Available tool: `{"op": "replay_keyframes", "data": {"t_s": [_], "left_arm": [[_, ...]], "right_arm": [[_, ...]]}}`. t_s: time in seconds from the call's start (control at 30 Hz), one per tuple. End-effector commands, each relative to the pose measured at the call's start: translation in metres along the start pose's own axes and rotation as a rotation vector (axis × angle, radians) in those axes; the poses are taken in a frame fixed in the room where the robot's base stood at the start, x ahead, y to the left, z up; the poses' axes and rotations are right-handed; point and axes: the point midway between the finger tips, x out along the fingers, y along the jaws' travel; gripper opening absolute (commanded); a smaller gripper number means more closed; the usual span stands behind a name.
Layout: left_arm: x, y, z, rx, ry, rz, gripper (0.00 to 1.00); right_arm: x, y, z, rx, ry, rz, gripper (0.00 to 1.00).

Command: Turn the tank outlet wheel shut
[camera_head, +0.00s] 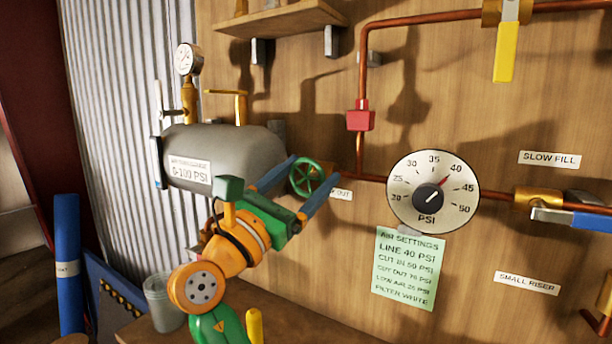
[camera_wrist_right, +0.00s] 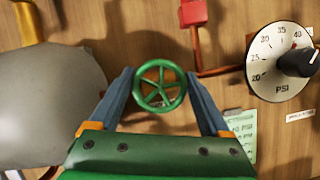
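The tank outlet wheel (camera_head: 306,177) is a small green spoked handwheel by the right end of the grey tank (camera_head: 235,148). My right gripper (camera_head: 307,172), with blue fingers on a green and orange body, is open around it. In the right wrist view the wheel (camera_wrist_right: 159,86) sits between the two fingertips (camera_wrist_right: 160,74), one on each side of its rim. I cannot tell whether either finger touches the rim. A label beside the wheel is partly hidden by a finger. My left gripper is not in view.
A large PSI dial (camera_head: 433,192) is on the wooden wall right of the wheel, above a green settings card (camera_head: 408,268). Copper pipe (camera_head: 362,85) with a red fitting (camera_head: 360,117) runs above the wheel. A blue-handled valve (camera_head: 570,217) is at right. A shelf (camera_head: 283,18) overhangs the tank.

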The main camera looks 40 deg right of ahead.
Motion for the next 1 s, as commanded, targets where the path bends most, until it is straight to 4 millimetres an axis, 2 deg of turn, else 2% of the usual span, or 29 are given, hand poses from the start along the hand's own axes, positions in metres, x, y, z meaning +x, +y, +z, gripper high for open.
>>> {"op": "replay_keyframes", "data": {"t_s": [0.03,0.1,0.13,0.47,1.0], "left_arm": [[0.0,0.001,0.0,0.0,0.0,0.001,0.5],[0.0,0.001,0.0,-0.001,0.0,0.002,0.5],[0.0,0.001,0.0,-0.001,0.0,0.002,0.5],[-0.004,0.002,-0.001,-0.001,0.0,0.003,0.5],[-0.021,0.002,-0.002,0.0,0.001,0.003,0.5]], "right_arm": [[0.0,0.0,0.0,0.0,0.0,0.001,0.46],[0.0,0.0,0.0,0.0,0.0,0.001,0.27],[0.0,0.0,0.0,0.0,0.0,0.001,0.25],[0.0,0.001,0.001,0.073,-0.001,-0.029,0.25],[0.0,0.0,0.002,0.425,0.0,-0.175,0.26]]}}
